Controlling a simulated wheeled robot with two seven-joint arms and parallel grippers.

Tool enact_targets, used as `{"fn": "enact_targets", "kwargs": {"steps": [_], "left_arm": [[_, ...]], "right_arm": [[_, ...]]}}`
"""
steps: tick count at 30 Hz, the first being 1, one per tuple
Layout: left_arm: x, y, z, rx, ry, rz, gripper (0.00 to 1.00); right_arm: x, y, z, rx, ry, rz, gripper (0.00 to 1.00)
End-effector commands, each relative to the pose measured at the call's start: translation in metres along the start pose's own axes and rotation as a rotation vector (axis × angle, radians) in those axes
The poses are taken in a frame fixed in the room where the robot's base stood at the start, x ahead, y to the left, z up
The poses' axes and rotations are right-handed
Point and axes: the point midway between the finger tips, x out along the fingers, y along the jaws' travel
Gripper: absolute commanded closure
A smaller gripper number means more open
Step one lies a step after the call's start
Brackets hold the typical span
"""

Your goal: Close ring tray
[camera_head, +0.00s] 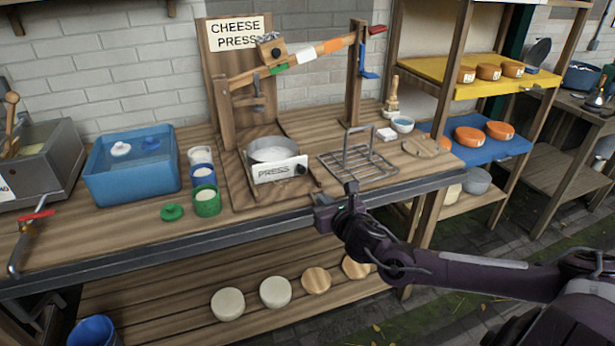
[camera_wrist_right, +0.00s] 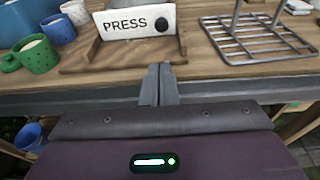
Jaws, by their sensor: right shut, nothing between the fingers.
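The ring tray (camera_head: 279,170) has a white front marked PRESS with a black knob, and it also shows in the wrist view (camera_wrist_right: 124,23). It sticks out at the front of the wooden press base (camera_head: 242,190), and a metal ring (camera_head: 271,150) with pale contents sits in it. My right gripper (camera_head: 322,199) is shut and empty at the table's front edge, to the right of and nearer than the tray front. In the wrist view its fingertips (camera_wrist_right: 160,70) point toward the tray front, with a gap between. My left gripper is not in view.
A wire rack (camera_head: 356,164) stands right of the press. Green (camera_head: 207,200) and blue (camera_head: 203,175) cups and a blue tub (camera_head: 130,165) stand left. The lever press (camera_head: 300,55) rises above the tray.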

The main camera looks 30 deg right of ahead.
Motion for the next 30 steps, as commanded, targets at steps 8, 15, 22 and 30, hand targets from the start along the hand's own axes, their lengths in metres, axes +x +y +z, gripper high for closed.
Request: {"fn": "enact_targets", "kwargs": {"steps": [8, 15, 22, 30], "left_arm": [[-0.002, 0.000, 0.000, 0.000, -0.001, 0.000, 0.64], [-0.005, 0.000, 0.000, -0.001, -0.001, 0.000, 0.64], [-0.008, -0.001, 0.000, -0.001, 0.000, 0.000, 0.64], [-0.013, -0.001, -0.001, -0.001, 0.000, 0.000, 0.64]], "right_arm": [[0.014, -0.005, 0.001, 0.003, 0.016, -0.012, 1.00], [0.059, -0.005, 0.002, 0.005, 0.015, -0.011, 1.00], [0.102, -0.004, 0.000, 0.004, 0.017, -0.008, 1.00], [0.132, -0.005, 0.010, 0.000, 0.017, -0.009, 1.00]]}}
